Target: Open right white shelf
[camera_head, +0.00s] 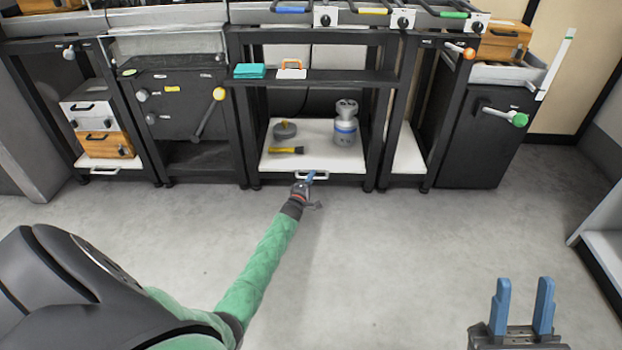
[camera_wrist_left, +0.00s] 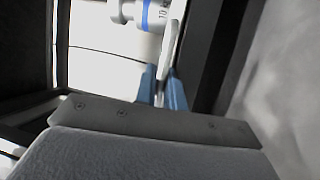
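A white pull-out shelf (camera_head: 270,163) sits low in the black middle table, with a pale bar handle (camera_head: 340,177) on its front edge. My left gripper (camera_head: 306,182) is at this handle, toward its left part. In the left wrist view, the blue fingers (camera_wrist_left: 162,88) are close together, with the white handle (camera_wrist_left: 172,45) running between them. The contact itself is partly hidden. My right gripper (camera_head: 522,308) is open and empty above the floor at the lower right.
On the shelf stand a grey-and-blue cylinder (camera_head: 345,130), a round grey weight (camera_head: 285,130) and a yellow-black tool (camera_head: 286,150). Another white shelf (camera_head: 106,165) is at left, and a white board (camera_head: 407,160) at right. The floor (camera_head: 380,250) in front is clear.

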